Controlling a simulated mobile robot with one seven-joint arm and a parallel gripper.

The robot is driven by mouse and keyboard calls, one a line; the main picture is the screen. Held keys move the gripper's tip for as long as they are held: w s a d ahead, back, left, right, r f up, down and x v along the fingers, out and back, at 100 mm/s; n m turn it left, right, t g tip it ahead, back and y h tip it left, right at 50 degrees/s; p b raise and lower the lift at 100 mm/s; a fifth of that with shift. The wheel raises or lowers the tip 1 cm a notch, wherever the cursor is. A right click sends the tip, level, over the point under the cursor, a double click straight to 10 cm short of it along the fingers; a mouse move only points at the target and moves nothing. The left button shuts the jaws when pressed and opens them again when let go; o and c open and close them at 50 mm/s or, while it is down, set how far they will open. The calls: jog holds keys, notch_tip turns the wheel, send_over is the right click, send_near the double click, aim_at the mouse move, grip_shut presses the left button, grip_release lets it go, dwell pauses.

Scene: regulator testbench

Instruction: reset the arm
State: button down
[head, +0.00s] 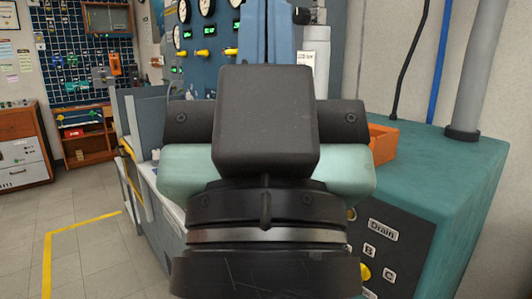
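My own arm fills the middle of the head view, with dark grey and pale green links close to the camera. I cannot make out my gripper or its fingertips, and I see no object held. The arm hides the middle of the testbench (222,62), a blue panel with round gauges (207,8), green lit displays and yellow knobs.
A teal cabinet (450,165) with labels "Drain", "B" and "C" stands close on the right, with an orange bin (382,143) on top. A tool pegboard (85,50) and a wooden cabinet (22,145) are at left. Floor (90,230) is clear at lower left.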

notch_tip(320, 180, up, 22)
jog(key=p, duration=2)
